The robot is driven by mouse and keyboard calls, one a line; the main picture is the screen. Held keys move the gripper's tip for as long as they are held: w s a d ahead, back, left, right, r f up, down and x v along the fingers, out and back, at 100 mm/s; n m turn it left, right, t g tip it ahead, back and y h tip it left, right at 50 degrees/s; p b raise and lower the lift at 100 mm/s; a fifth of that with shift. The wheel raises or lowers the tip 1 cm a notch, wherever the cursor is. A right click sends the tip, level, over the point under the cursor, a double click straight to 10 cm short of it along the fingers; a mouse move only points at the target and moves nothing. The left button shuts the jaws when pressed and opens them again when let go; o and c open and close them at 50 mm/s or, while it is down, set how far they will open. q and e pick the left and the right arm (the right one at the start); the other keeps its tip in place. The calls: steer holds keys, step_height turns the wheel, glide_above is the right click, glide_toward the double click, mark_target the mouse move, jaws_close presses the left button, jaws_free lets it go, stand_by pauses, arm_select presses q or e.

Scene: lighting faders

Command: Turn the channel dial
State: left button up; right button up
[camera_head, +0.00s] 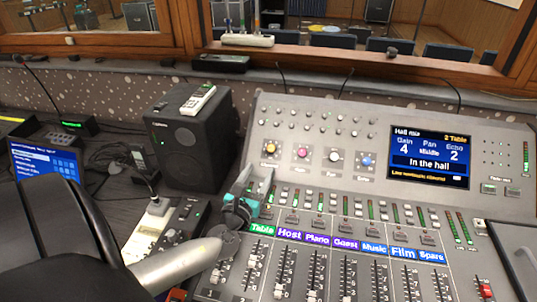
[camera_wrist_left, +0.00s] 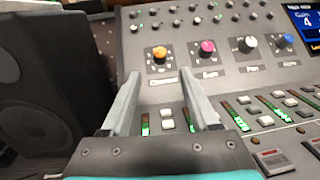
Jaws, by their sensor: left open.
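A row of four knobs sits on the upper panel of the grey mixing console. The leftmost is the orange-capped dial (camera_head: 270,149), with a long label under it too blurred to read surely; it also shows in the left wrist view (camera_wrist_left: 159,53). To its right are the pink (camera_head: 302,152), white (camera_head: 335,156) and blue (camera_head: 367,160) knobs. My left gripper (camera_head: 257,174) is open and empty, just below the orange dial. In the left wrist view its fingertips (camera_wrist_left: 160,76) point up towards the dial, one to each side below it, apparently not touching. My right gripper is out of view.
The console display (camera_head: 430,158) reads "2 Table", gain 4, pan middle, echo 2. A black speaker (camera_head: 187,145) stands close left of the console, with a remote (camera_head: 198,99) on top. Coloured channel labels and faders (camera_head: 318,270) fill the lower console.

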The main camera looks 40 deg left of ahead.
mark_target(270, 151)
arm_select(q)
steer(key=b+x, duration=0.1)
steer(key=x, duration=0.7)
steer(key=shift+w+a, duration=0.1)
steer(key=shift+w, duration=0.15)
jaws_close()
stand_by(0.3)
